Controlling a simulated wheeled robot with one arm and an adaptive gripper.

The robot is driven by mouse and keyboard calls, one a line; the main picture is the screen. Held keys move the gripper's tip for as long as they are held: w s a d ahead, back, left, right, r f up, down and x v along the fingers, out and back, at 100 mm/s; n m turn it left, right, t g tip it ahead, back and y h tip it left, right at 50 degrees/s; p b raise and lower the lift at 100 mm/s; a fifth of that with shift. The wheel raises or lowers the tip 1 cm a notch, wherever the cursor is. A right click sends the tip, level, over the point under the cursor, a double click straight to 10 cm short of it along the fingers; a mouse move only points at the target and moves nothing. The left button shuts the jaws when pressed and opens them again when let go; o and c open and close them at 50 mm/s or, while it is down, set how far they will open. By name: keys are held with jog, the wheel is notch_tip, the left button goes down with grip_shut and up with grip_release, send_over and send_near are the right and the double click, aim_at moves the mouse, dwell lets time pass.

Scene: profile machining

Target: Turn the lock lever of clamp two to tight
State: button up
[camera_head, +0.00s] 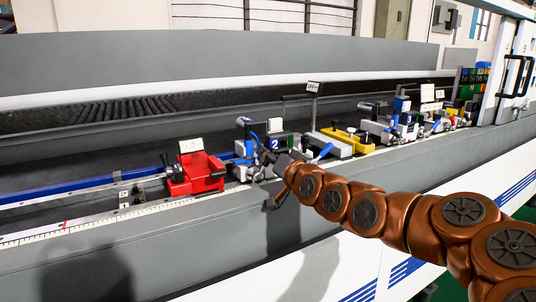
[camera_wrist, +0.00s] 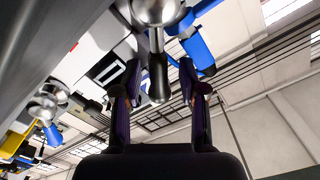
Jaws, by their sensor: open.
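Clamp two (camera_head: 275,143), marked with a 2 on a blue plate, stands on the machine rail near the middle of the head view. Its lock lever (camera_wrist: 158,80) shows in the wrist view as a metal rod with a black grip, hanging from a round silver hub (camera_wrist: 155,8). My gripper (camera_wrist: 160,72) is open, with one finger on each side of the black grip. Gaps show between the grip and both fingers. In the head view my gripper (camera_head: 284,175) is at the front of clamp two and hides its lever.
A red block (camera_head: 195,174) with a white label sits left of clamp two on the rail. A yellow part (camera_head: 347,140) and more clamps stand to the right. The grey machine front (camera_head: 150,245) is clear below the scale.

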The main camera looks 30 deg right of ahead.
grip_shut()
dwell(0.6)
